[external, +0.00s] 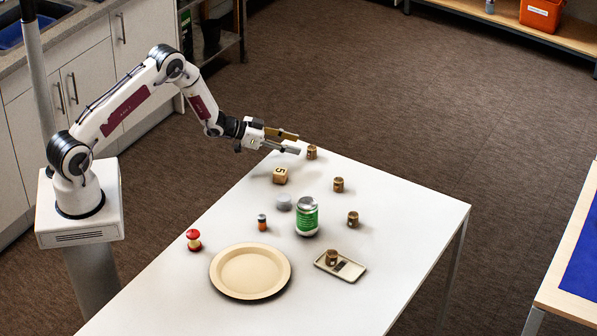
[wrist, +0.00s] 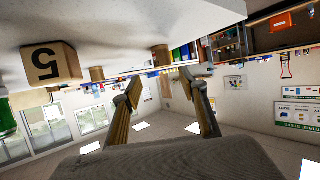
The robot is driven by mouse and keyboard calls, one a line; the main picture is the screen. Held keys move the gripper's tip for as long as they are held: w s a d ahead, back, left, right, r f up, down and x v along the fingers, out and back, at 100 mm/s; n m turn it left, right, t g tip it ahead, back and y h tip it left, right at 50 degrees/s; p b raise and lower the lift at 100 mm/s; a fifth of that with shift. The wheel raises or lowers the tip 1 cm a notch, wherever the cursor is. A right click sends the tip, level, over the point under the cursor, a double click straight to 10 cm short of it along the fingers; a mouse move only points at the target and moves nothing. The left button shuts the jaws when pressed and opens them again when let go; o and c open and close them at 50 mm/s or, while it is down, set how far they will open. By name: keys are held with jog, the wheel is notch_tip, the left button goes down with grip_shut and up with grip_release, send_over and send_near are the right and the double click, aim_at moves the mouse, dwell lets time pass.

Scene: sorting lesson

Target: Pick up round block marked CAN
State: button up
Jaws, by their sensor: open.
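Several small brown round blocks stand on the white table: one at the far corner (external: 311,153), one right of the cube (external: 338,184), one further right (external: 352,219) and one on a flat grey-beige item (external: 331,258). Their markings are too small to read, so I cannot tell which says CAN. My gripper (external: 298,144) is open and empty, just left of the far-corner block. The wrist view is upside down; my open fingers (wrist: 162,78) show there, with one round block (wrist: 160,55) beyond them and another (wrist: 97,74) to the left.
A wooden cube marked 5 (external: 280,176) also shows in the wrist view (wrist: 45,65). The table's right edge is clear.

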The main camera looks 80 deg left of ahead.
aim_at(308, 148)
jog(key=shift+w, duration=0.1)
jog(key=shift+x, duration=1.25)
jog(key=shift+f, duration=0.1)
jog(key=shift+a+x, duration=0.1)
jog(key=shift+x, duration=1.15)
jog(key=shift+a+x, duration=0.15)
jog(key=shift+x, duration=1.1)
jog(key=shift+f, duration=0.15)
jog(key=c, duration=1)
